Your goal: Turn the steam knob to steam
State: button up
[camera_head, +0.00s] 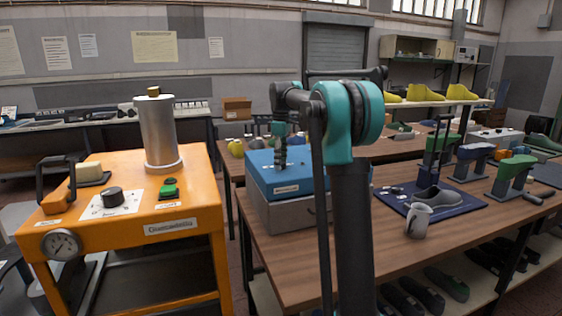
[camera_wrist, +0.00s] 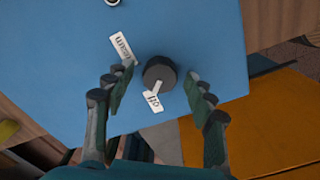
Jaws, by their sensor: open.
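The steam knob (camera_wrist: 160,72) is dark and round on the blue top of a box (camera_wrist: 205,45). A white mark on the knob points at the OFF label (camera_wrist: 153,103). The STEAM label (camera_wrist: 124,48) lies to the upper left of the knob. My gripper (camera_wrist: 158,82) is open, with one finger on each side of the knob in the wrist view; I cannot tell whether they touch it. In the head view my gripper (camera_head: 281,160) points down over the blue box (camera_head: 262,178), and I cannot make out the knob there.
An orange cart (camera_head: 185,230) stands at left with a metal cylinder (camera_head: 158,135), another black knob (camera_head: 112,196) and a green button (camera_head: 170,188). The wooden table (camera_head: 300,250) also holds a mug (camera_head: 418,222) and a grey shoe last on a blue mat (camera_head: 397,203).

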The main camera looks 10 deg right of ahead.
jog(key=c, duration=1.2)
jog(key=shift+o, duration=0.2)
jog(key=m, duration=0.4)
jog(key=shift+m, duration=0.4)
jog(key=m, duration=0.4)
jog(key=shift+m, duration=0.3)
jog(key=m, duration=0.4)
jog(key=shift+m, duration=2.2)
